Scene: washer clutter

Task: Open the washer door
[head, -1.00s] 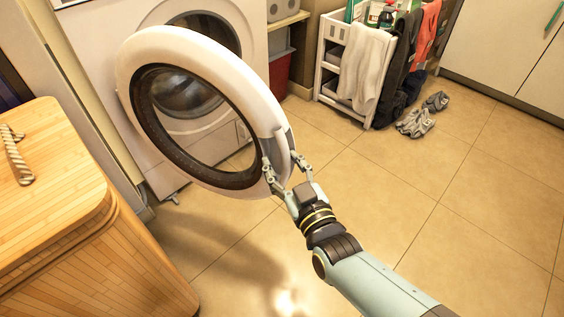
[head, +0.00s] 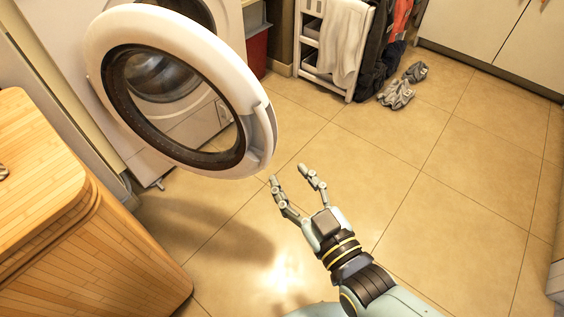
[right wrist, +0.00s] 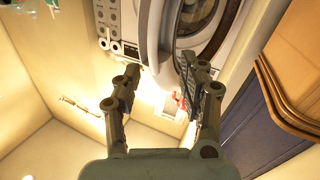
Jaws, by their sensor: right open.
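The washer (head: 60,25) stands at the upper left of the head view. Its round white door (head: 245,88) with a dark inner ring stands swung wide out from the washer's front, and the drum opening shows behind it. My right gripper (head: 288,172) is open and empty, a little below and right of the door's grey handle edge (head: 268,130), apart from it. In the right wrist view, the open fingers (right wrist: 155,75) point toward the washer, with the door's edge (right wrist: 152,40) beyond them. My left gripper is not in view.
A wooden slatted hamper (head: 60,200) stands at the lower left, close to the door. A white rack with hanging clothes (head: 345,40) and a pair of grey shoes (head: 400,92) are at the back. The tiled floor (head: 450,180) at the right is clear.

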